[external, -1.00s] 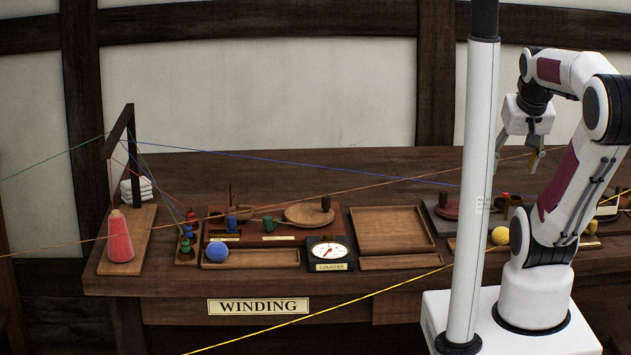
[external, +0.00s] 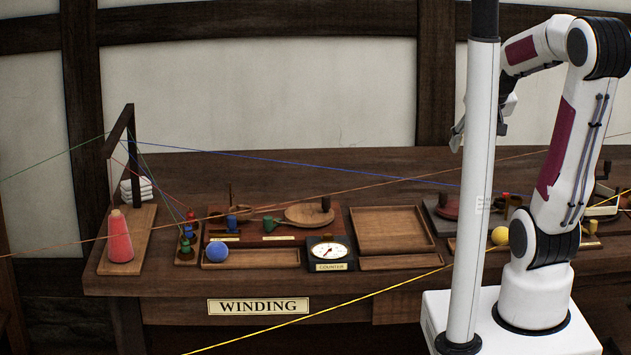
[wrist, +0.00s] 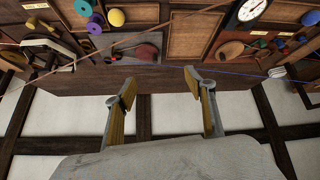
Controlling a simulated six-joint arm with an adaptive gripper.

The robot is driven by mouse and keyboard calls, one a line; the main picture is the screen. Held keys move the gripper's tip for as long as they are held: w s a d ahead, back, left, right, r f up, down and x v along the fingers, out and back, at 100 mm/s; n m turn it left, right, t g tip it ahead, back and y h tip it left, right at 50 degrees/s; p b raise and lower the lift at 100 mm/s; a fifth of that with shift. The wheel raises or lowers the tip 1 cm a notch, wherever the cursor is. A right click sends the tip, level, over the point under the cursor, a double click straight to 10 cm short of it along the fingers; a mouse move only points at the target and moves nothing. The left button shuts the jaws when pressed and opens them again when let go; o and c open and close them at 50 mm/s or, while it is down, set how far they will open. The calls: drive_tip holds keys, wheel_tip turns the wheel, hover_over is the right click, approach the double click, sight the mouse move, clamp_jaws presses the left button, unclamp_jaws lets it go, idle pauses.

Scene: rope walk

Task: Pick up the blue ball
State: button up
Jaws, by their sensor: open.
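The blue ball (external: 217,252) rests in a shallow wooden tray (external: 275,258) at the left part of the bench, left of the counter dial (external: 328,251). My gripper (external: 457,137) is high above the bench, far to the right of the ball and partly hidden behind the white pole. In the wrist view my gripper (wrist: 160,86) has its two fingers apart with nothing between them.
The white pole (external: 475,180) stands in front of my arm. Blue, orange and yellow lines stretch across the bench. A red cone (external: 119,238) and small coloured spools (external: 187,240) stand left of the ball. A yellow ball (external: 500,236) lies at right. An empty tray (external: 392,230) sits mid-bench.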

drive_tip(key=w+a+f+n+y, duration=0.25)
drive_tip(key=w+a, duration=0.25)
drive_tip(key=a, duration=0.3)
drive_tip(key=w+a+f+n+y, duration=0.1)
drive_tip(key=w+a+f, duration=0.3)
drive_tip(key=a, duration=0.5)
drive_tip(key=w+a+f+n+y, duration=0.25)
drive_tip(key=w+a, duration=0.25)
drive_tip(key=a, duration=0.3)
drive_tip(key=n+g+y, duration=0.3)
drive_tip(key=n+y, duration=0.2)
approach(222, 248)
drive_tip(key=x, duration=0.2)
drive_tip(key=shift+w+a+f, duration=0.15)
drive_tip(key=shift+a+f, duration=0.05)
drive_tip(key=shift+f, duration=0.2)
drive_tip(key=shift+x, duration=1.3)
drive_tip(key=shift+w+a, duration=0.1)
drive_tip(key=shift+a, duration=0.05)
drive_tip(key=shift+x, duration=2.45)
drive_tip(key=shift+r, duration=0.15)
drive_tip(key=shift+c, duration=0.4)
